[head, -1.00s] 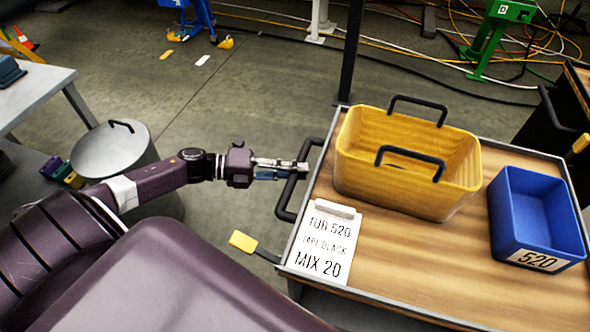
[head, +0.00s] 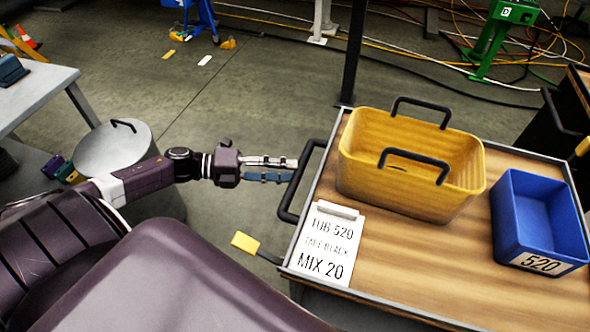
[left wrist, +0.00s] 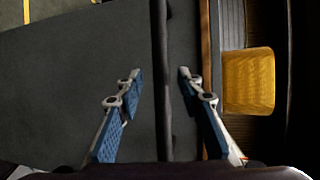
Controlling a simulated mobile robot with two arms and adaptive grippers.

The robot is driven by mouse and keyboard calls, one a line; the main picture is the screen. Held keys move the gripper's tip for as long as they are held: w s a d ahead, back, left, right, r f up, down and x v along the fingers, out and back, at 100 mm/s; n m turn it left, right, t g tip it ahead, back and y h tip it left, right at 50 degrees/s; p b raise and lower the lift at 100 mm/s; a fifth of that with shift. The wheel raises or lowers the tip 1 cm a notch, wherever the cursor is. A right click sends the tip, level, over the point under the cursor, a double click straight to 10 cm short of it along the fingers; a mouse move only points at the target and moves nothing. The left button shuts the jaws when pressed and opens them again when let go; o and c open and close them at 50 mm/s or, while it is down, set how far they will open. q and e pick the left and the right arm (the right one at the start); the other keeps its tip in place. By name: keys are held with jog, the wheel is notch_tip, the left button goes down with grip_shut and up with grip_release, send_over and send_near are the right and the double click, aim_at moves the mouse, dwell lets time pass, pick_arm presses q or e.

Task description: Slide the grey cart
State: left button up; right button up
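The grey-rimmed cart (head: 420,265) with a wood top stands at the right in the head view. Its black handle (head: 287,200) sticks out from the left edge; in the left wrist view it is a dark bar (left wrist: 163,60) running up the middle. My left gripper (head: 294,169) is at the handle's left side, fingers pointing right. The wrist view shows its fingers (left wrist: 160,76) apart, one on each side of the bar's line, with gaps visible. I cannot tell how far the tips reach past the bar. My right gripper is not in view.
On the cart are a yellow tub (head: 380,190), a blue bin (head: 515,225) and a white sign (head: 325,245). A yellow-ended lever (head: 244,242) juts out at its near left. A dark post (head: 352,55) stands behind. Cables (head: 400,65) cross the far floor.

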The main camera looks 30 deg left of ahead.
pick_arm(q)
jog(key=v, duration=0.8)
jog(key=shift+s+a, duration=0.25)
jog(key=shift+a, duration=0.1)
jog(key=shift+r, duration=0.1)
